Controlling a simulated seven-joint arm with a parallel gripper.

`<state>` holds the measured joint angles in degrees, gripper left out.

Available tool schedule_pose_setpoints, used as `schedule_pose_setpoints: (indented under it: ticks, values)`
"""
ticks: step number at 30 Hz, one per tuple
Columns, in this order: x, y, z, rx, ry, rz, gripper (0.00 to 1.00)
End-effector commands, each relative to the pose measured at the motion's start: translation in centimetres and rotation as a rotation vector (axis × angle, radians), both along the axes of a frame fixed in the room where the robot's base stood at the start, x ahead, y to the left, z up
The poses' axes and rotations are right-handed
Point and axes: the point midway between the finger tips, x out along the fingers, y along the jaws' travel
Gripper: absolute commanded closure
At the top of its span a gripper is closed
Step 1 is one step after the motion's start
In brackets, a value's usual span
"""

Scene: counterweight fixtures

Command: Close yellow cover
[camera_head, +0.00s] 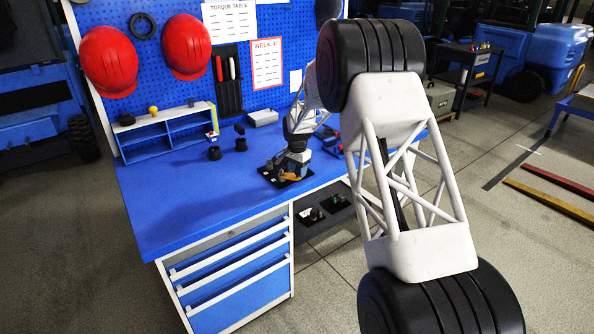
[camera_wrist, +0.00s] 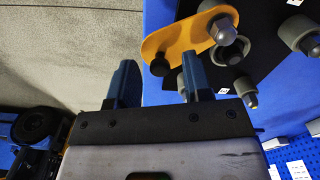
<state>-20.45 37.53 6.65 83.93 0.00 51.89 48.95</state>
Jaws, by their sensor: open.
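The yellow cover (camera_wrist: 185,39) is an orange-yellow plate with rounded ends. It sits over part of a black base plate (camera_wrist: 262,60). A dark knob (camera_wrist: 160,66) is at its near end, and a grey domed nut shows at the other end. In the head view the cover (camera_head: 291,177) is a small patch on the bench, partly hidden by my gripper. My gripper (camera_wrist: 157,78) is open, its two blue fingers apart. In the wrist view the knob lies between the fingertips; I cannot tell the depth gap. Nothing is held.
Several grey posts with domed tips (camera_wrist: 295,33) stand on the black plate beside the cover. A blue shelf (camera_head: 165,137) and dark cups (camera_head: 215,153) stand left on the blue bench (camera_head: 190,205). The bench's front left is clear. Another dark fixture (camera_head: 313,216) sits lower, beside the drawers.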

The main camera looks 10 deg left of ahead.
Motion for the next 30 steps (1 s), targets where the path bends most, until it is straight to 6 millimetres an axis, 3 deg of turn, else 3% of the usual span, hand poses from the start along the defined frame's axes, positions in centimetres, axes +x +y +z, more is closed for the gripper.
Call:
schedule_pose_setpoints:
  ticks: [5, 14, 30]
  values:
    - [0.0, 0.0, 0.02, 0.0, 0.0, 0.0, 0.54]
    - [0.0, 0.0, 0.04, 0.0, 0.0, 0.0, 0.99]
    - [0.34, 0.0, 0.11, 0.0, -0.001, 0.047, 1.0]
